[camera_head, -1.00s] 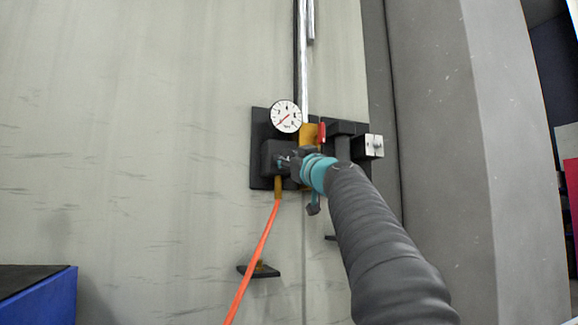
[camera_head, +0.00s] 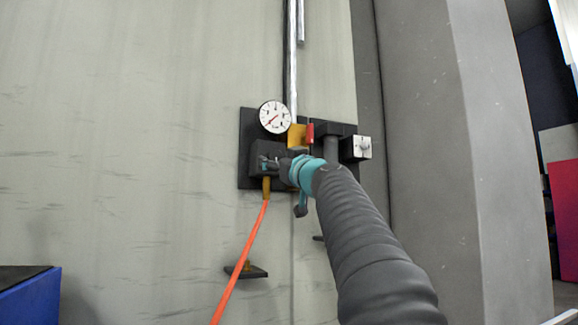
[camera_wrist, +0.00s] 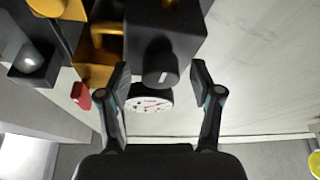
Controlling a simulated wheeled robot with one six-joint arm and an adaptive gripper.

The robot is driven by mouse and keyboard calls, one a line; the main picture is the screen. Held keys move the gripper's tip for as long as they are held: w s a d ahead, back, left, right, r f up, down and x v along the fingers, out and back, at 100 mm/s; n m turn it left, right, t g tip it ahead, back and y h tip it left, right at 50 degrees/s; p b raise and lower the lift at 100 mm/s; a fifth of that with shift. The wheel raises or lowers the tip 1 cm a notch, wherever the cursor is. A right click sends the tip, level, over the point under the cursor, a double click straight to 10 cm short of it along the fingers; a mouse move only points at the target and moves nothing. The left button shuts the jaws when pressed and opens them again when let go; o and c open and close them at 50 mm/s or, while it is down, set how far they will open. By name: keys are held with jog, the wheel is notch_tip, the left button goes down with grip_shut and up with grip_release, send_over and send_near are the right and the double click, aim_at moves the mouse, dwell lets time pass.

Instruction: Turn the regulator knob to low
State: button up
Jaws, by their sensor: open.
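The regulator is a dark box (camera_head: 256,151) on a black wall plate, below a round white gauge (camera_head: 274,117) with a red needle. In the wrist view, the black cylindrical knob (camera_wrist: 161,68) with a small pale mark sticks out of the dark box (camera_wrist: 175,30). My gripper (camera_head: 274,163) is in front of the box in the head view and covers the knob there. In the wrist view, my open gripper (camera_wrist: 160,80) has one finger on each side of the knob, with gaps visible. The gauge also shows behind the knob (camera_wrist: 148,104). I cannot read the knob's setting.
A red lever (camera_head: 310,133) on a brass fitting (camera_head: 296,137) is close right of the gauge. A pale switch box (camera_head: 362,147) is farther right. An orange hose (camera_head: 240,258) hangs below the regulator. A blue box (camera_head: 32,298) stands lower left.

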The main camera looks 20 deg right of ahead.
jog(key=v, duration=1.1)
jog(key=shift+s, duration=0.25)
jog(key=a+f+m+g, duration=0.2)
jog(key=f+m+g, duration=0.25)
jog(key=f, duration=1.05)
jog(key=a+f+m+g, duration=0.25)
jog(key=f+g, duration=0.25)
jog(key=f, duration=0.9)
jog(key=s+a+f+n+g+h+p, duration=0.1)
jog(key=s+a+f+g, duration=0.2)
jog(key=s+f, duration=0.9)
jog(key=s+a+f+n+g+h+p, duration=0.1)
jog(key=s+a+f+g, duration=0.3)
jog(key=s+a+f, duration=0.3)
jog(key=shift+s+f+n, duration=0.4)
jog(key=shift+s+f, duration=2.05)
jog(key=shift+f, duration=0.65)
